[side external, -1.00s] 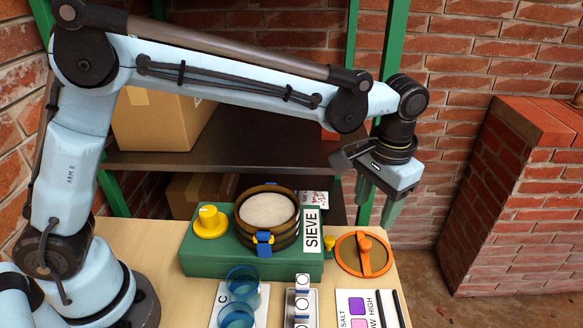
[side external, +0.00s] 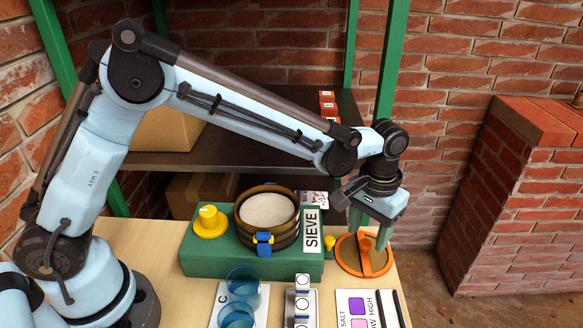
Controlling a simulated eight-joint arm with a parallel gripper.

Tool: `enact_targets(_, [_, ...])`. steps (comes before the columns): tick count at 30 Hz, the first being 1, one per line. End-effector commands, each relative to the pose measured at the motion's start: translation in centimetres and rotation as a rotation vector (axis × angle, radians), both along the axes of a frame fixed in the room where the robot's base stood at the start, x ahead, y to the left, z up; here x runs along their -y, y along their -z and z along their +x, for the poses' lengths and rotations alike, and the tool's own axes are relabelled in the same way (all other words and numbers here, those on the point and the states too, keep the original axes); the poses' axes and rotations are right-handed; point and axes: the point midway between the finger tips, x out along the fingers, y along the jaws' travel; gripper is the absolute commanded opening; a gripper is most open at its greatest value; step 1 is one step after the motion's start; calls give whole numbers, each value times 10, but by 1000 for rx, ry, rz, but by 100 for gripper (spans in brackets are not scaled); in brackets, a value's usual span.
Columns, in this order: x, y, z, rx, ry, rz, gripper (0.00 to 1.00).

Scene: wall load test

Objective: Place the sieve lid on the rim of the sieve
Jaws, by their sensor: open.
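The sieve (side external: 268,232) is a round brown-rimmed drum filled with pale material, set on a green base (side external: 210,263) with a blue clip at its front. Its top is uncovered. The sieve lid (side external: 348,262) is an orange-rimmed disc with an orange crossbar and a central knob, lying flat on the table to the right of the green base. My gripper (side external: 368,238) is open, with green fingers pointing down just above the lid, around its knob as seen from here. I cannot tell whether the fingers touch the lid.
A yellow knob (side external: 210,222) stands on the base's left side, and a small yellow knob (side external: 330,243) sticks out at its right. Blue cups (side external: 242,281), a white holder (side external: 301,302) and a salt card (side external: 357,309) are in front. A shelf (side external: 240,150) stands behind.

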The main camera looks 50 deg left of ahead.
Motion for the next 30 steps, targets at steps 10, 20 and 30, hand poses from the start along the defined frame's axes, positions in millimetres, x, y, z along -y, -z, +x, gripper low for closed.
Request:
enact_targets(10, [-1, 27, 1, 1, 1, 0, 56])
enact_targets(20, [-1, 26, 1, 1, 1, 0, 27])
enact_targets(30, [-1, 26, 1, 1, 1, 0, 0])
